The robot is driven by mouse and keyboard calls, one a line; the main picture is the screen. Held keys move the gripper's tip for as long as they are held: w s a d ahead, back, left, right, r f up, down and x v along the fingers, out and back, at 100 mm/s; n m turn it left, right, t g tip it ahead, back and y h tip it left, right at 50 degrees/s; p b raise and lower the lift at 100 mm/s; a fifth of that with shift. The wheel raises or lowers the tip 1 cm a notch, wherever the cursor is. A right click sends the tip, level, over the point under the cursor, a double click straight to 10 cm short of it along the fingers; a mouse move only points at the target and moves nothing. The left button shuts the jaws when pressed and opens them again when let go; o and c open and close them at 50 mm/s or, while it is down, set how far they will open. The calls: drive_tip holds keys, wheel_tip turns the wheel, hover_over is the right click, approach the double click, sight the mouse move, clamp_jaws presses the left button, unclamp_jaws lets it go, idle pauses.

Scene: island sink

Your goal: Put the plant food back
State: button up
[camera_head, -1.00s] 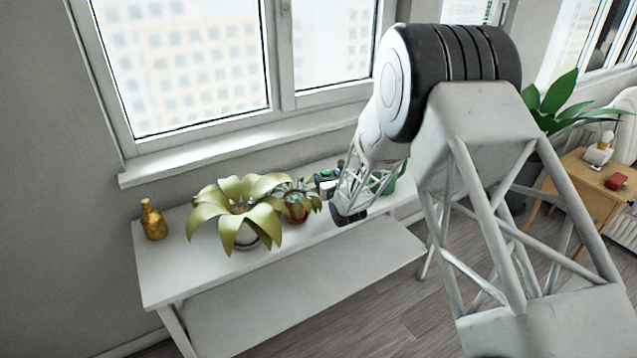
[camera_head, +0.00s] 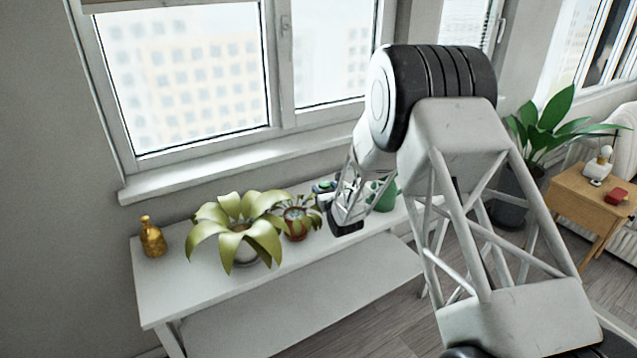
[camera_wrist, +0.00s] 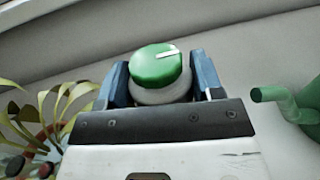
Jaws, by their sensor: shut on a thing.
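The plant food appears to be the white container with a green lid (camera_wrist: 158,64) in the wrist view. My gripper (camera_wrist: 161,80) has its two blue fingers on either side of it, shut on it. In the head view my gripper (camera_head: 326,190) is over the back of the white table (camera_head: 190,292), just right of the small potted plant. My own arm hides part of it there, and I cannot tell whether the container touches the tabletop.
A large leafy plant (camera_head: 240,222) and a small potted plant (camera_head: 298,222) stand left of my gripper. A golden bottle (camera_head: 152,238) stands at the table's left end. A green watering can (camera_head: 384,195) is close on the right; its spout (camera_wrist: 270,94) shows in the wrist view. The window wall is behind.

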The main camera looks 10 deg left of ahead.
drive_tip(key=w+d+f+x, duration=0.1)
drive_tip(key=x, duration=0.9)
drive_tip(key=shift+w, duration=0.25)
idle(0.4)
drive_tip(key=shift+w+a+f, duration=0.1)
drive_tip(key=shift+w+f, duration=0.15)
drive_tip(key=shift+f, duration=0.3)
drive_tip(key=shift+w+a+f, duration=0.1)
drive_tip(key=shift+w+f, duration=0.15)
drive_tip(key=shift+f, duration=0.3)
drive_tip(key=shift+w+a+f, duration=0.1)
drive_tip(key=shift+w+f, duration=0.15)
drive_tip(key=shift+f, duration=0.3)
drive_tip(key=shift+f, duration=0.1)
drive_tip(key=o, duration=1)
drive_tip(key=shift+f, duration=0.1)
drive_tip(key=shift+d, duration=0.1)
drive_tip(key=shift+v, duration=3.9)
